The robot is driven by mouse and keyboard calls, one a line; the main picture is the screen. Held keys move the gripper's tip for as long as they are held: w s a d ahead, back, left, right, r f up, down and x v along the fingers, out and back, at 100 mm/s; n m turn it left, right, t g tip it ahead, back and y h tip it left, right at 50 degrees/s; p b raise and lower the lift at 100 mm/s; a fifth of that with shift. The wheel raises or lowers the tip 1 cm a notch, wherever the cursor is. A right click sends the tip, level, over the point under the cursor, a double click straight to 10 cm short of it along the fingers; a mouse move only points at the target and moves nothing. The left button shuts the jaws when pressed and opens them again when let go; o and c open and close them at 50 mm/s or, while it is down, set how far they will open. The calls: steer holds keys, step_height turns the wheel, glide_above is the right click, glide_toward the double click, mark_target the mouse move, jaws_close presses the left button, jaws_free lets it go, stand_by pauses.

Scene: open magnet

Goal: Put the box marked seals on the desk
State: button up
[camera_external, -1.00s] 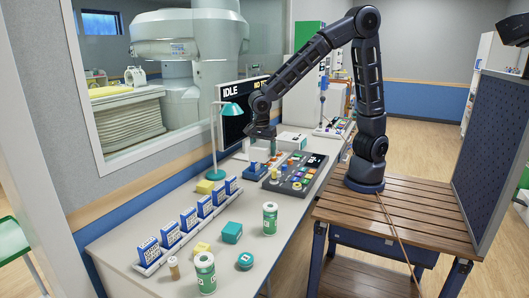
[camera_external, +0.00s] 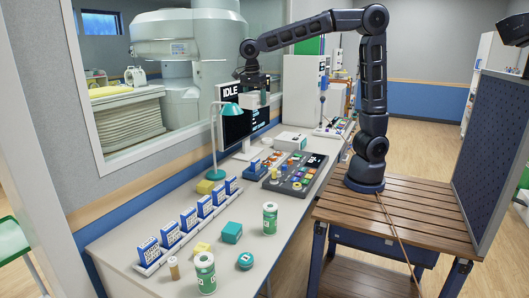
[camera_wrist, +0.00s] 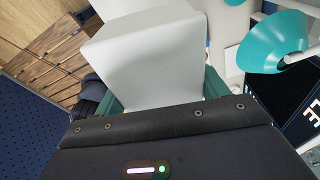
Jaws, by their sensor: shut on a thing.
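My gripper (camera_external: 256,97) is raised above the desk, beside the top of the monitor and near the teal lamp. It is shut on a plain white box (camera_external: 251,101). In the wrist view the white box (camera_wrist: 145,48) fills the upper middle between the green fingers. No marking can be read on its visible faces, so I cannot tell whether it is the seals box. The long pale desk (camera_external: 150,222) lies below, and the held box is clear of it. Another white box (camera_external: 291,142) sits on the desk behind the control panel.
The teal lamp (camera_external: 226,108) and monitor (camera_external: 238,122) stand close to the held box.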

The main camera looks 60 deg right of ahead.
steer(key=w+d+m, duration=0.2)
steer(key=w+d, duration=0.3)
steer(key=d, duration=0.7)
steer(key=w+d+m, duration=0.2)
steer(key=w+d, duration=0.3)
steer(key=d, duration=0.6)
steer(key=w+d+m, duration=0.3)
steer(key=w+d, duration=0.3)
steer(key=d, duration=0.6)
steer(key=s+d+m+g+y, duration=0.1)
steer(key=s+d+m, duration=0.1)
steer(key=d, duration=1.2)
steer(key=s+d+m, duration=0.1)
steer(key=s+d, duration=0.1)
steer(key=d, duration=1.1)
steer(key=s+d+m, duration=0.3)
steer(key=s+d, duration=1)
steer(key=d, duration=0.4)
steer(key=s+d+m, duration=0.3)
steer(key=s+d, duration=0.9)
steer(key=d, duration=0.5)
steer(key=shift+y, duration=0.4)
steer(key=f, duration=4.6)
steer(key=shift+s+f, duration=0.25)
steer(key=shift+f, duration=0.1)
steer(key=o, duration=1.1)
steer(key=shift+c, duration=0.2)
